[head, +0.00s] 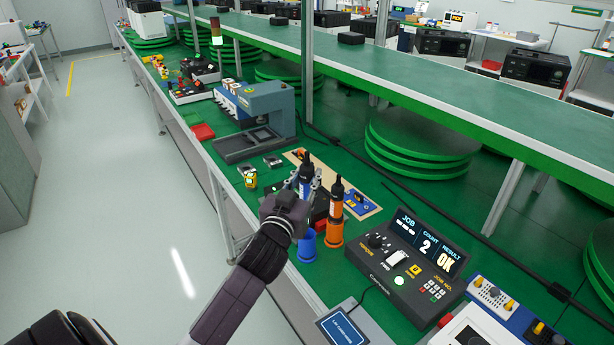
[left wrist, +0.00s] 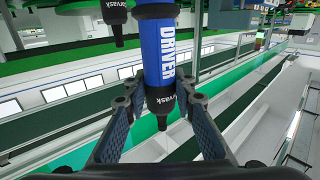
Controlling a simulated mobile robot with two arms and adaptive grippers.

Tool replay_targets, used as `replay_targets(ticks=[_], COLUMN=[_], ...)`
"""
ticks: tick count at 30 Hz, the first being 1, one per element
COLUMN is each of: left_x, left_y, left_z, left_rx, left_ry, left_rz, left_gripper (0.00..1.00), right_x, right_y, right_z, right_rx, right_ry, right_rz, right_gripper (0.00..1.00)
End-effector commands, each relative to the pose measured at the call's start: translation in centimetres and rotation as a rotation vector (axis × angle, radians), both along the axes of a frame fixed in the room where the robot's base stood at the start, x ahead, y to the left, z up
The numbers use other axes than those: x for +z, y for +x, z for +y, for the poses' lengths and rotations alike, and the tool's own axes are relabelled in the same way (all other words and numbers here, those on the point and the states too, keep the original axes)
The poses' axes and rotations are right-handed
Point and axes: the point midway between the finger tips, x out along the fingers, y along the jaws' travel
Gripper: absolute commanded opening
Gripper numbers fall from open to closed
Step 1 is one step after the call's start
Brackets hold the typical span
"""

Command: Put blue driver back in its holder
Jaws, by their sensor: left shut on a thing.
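The blue driver (head: 305,189) is upright in my left gripper (head: 303,200), its black end up. In the left wrist view the fingers (left wrist: 159,95) are shut around the black section of the blue driver (left wrist: 156,50), below its "DRIVER" label. The blue cup-shaped holder (head: 306,247) stands on the green bench below the driver, close to the bench's front edge. My gripper hides the driver's lower part, so I cannot tell how far its end is from the holder. My right gripper is not in view.
An orange driver (head: 337,195) stands in its orange holder (head: 334,234) just right of the blue one. The control box (head: 408,262) with its lit display is further right. A grey press (head: 265,110) stands behind left. Bare floor (head: 130,180) lies left of the bench.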

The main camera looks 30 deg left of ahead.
Motion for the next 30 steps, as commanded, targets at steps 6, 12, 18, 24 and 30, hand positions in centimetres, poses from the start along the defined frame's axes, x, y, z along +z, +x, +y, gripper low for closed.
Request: replay_targets(ticks=[6, 12, 18, 24, 30], left_x=[0.0, 0.0, -0.6, -1.6, -2.6], left_y=[0.0, 0.0, 0.0, 0.0, 0.0], left_z=[0.0, 0.0, 0.0, 0.0, 0.0], left_rx=[-0.001, 0.0, 0.0, 0.001, 0.0], left_ry=[0.002, 0.001, 0.0, 0.0, 0.001], left_rz=[-0.005, -0.004, -0.004, -0.003, -0.003], left_gripper=[0.0, 0.0, 0.0, 0.0, 0.0], right_x=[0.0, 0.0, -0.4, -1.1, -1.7], right_y=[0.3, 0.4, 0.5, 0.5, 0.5], right_z=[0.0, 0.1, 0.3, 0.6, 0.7], right_rx=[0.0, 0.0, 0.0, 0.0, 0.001], right_ry=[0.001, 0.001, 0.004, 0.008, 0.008], right_rz=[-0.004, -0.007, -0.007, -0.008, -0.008], right_gripper=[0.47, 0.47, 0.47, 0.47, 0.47])
